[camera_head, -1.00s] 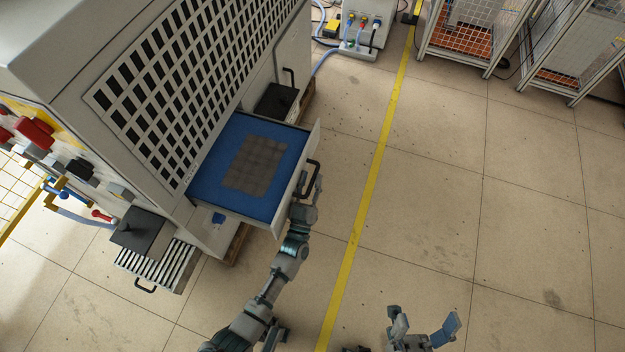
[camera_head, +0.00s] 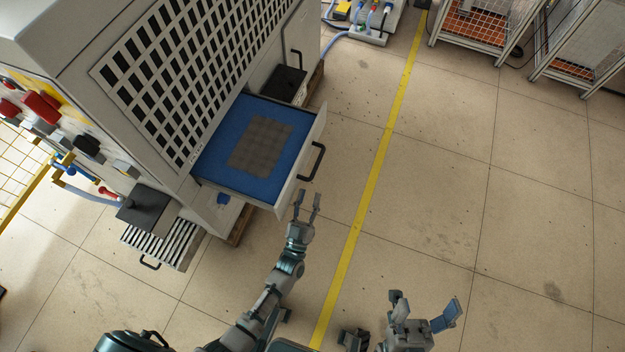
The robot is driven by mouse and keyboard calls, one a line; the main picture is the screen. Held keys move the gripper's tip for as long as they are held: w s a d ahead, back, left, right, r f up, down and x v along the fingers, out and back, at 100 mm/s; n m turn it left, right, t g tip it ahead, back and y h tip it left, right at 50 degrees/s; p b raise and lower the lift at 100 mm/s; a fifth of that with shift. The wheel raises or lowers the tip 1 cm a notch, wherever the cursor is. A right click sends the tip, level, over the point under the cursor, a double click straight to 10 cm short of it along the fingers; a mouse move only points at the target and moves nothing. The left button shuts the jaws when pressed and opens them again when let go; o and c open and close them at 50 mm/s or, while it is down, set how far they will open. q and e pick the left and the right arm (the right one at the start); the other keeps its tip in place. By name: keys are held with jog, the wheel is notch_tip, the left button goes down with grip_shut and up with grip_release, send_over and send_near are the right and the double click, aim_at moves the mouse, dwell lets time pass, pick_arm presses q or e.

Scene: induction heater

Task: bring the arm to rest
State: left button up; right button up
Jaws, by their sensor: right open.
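My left gripper (camera_head: 306,207) is open and empty, its two fingers pointing toward the drawer front. It is just below the black drawer handle (camera_head: 312,161) in the picture and apart from it. The drawer (camera_head: 213,167) stands pulled out of the induction heater (camera_head: 60,52); it has a blue inside with a grey tiled patch in the middle. My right gripper (camera_head: 426,308) is at the bottom right, with its fingers spread open and nothing between them, over bare floor.
A yellow floor line (camera_head: 373,190) runs past the drawer's right side. Mesh-sided racks (camera_head: 480,32) stand at the top right. A roller tray (camera_head: 160,243) juts from the heater at lower left. The tiled floor on the right is clear.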

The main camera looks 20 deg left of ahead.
pick_arm(q)
jog(key=shift+s+d+f, duration=0.2)
jog(key=shift+s+f, duration=0.05)
jog(key=shift+s, duration=0.4)
jog(key=shift+a, duration=0.15)
